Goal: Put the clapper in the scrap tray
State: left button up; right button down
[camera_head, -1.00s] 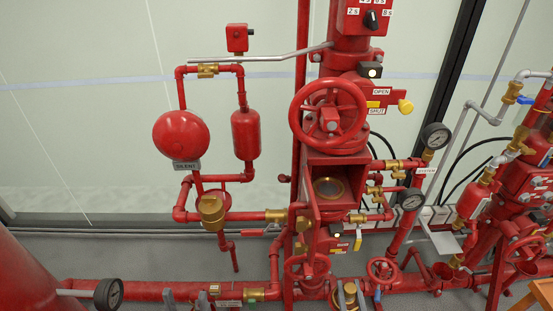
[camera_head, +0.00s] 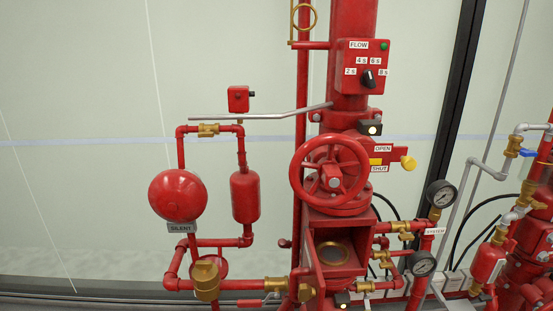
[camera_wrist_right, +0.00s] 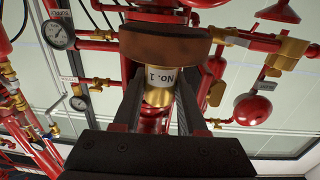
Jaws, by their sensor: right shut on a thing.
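In the right wrist view, my right gripper (camera_wrist_right: 160,105) is shut on the clapper, taken to be this brown disc (camera_wrist_right: 165,43) with a brass stem marked "No. 1". The fingers are on either side of the stem, and the disc sits beyond the fingertips. The valve's open red box (camera_head: 335,265) shows in the head view, with a brass ring (camera_head: 333,252) inside it. Neither gripper is in the head view, and my left gripper is in no view. I see no scrap tray in either view.
Above the box is a red handwheel (camera_head: 331,177). A red bell (camera_head: 177,195) and piping stand at left; gauges (camera_head: 440,193) and small valves stand at right. A second red valve set (camera_head: 535,245) is at the right edge. A grey bar (camera_head: 262,115) juts out to the left.

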jog(key=shift+r+p, duration=0.4)
jog(key=shift+r, duration=1.35)
jog(key=shift+f, duration=0.15)
